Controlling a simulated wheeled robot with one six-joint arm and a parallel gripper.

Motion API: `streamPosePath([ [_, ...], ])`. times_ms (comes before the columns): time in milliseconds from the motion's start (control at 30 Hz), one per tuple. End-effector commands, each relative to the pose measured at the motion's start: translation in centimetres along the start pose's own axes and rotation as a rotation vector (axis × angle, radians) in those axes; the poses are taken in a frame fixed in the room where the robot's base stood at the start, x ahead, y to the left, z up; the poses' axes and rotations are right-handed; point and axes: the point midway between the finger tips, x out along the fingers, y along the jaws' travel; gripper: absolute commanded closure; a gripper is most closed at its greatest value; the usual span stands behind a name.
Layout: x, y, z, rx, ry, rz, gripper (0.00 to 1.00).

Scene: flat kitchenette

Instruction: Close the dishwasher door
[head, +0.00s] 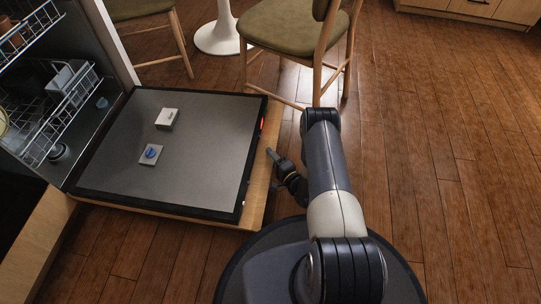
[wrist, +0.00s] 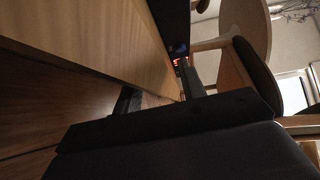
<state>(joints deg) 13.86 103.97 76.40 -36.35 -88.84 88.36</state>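The dishwasher door (head: 192,132) is folded fully down in the head view, lying about level with its grey inner face up. A detergent cup with a blue cap (head: 151,154) and a small light box (head: 167,118) sit on that face. The door's wooden outer panel (wrist: 95,35) fills the upper left of the wrist view. My gripper (head: 272,158) is just beyond the door's free edge, low beside it. In the wrist view my gripper (wrist: 160,92) has its two fingers apart, with nothing seen held. Whether a finger touches the panel I cannot tell.
Dishwasher racks (head: 66,100) with dishes show at the left, inside the cavity. A chair (head: 290,30) with a green seat stands behind the door's far corner, near a white pedestal base (head: 222,35). Wooden floor (head: 440,150) is clear at the right.

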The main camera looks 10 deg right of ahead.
Motion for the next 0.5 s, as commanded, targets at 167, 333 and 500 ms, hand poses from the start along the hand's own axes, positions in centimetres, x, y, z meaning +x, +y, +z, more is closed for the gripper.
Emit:
streamPosePath([
  [167, 0.02, -0.01, -0.01, 0.000, 0.000, 0.000, 0.75],
  [333, 0.03, -0.02, -0.01, 0.000, 0.000, 0.000, 0.89],
  [500, 0.04, -0.03, -0.02, 0.000, 0.000, -0.001, 1.00],
])
